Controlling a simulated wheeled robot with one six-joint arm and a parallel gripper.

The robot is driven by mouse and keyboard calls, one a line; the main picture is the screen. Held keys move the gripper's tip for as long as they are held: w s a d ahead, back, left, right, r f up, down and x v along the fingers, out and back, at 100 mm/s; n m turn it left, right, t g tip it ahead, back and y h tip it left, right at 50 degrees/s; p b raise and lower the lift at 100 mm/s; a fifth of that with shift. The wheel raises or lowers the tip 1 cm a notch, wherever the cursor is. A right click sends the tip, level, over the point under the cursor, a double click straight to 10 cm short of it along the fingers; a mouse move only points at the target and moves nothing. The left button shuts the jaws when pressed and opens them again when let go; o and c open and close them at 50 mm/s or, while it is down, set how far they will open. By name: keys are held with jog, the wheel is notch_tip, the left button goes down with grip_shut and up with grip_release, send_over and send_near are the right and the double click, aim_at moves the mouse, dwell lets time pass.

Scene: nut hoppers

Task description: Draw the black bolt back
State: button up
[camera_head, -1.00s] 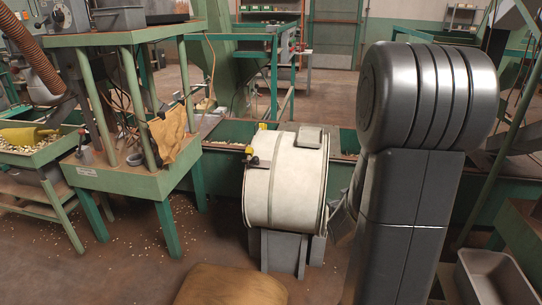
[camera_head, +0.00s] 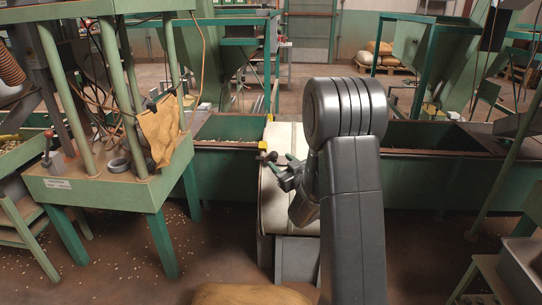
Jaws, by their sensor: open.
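The black bolt (camera_head: 268,156) is a small dark knob beside a yellow piece (camera_head: 262,146) on the left edge of a cream-white drum-shaped housing (camera_head: 272,205). My gripper (camera_head: 283,167) is in front of the housing, with green-tipped fingers apart and pointing left toward the bolt. The fingertips appear very near the bolt in the picture, but I cannot tell whether they touch it. Nothing shows between the fingers. My arm hides the right side of the housing.
A green machine stand (camera_head: 110,190) with a hanging brown cloth (camera_head: 160,133) stands close on the left. Green troughs (camera_head: 420,170) run behind the housing. A brown sack (camera_head: 250,294) lies at the front. Floor is open between the stand and the housing.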

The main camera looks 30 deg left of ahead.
jog(key=b+x, duration=0.1)
jog(key=x, duration=0.6)
jog(key=shift+w+a, duration=0.1)
jog(key=shift+a, duration=0.1)
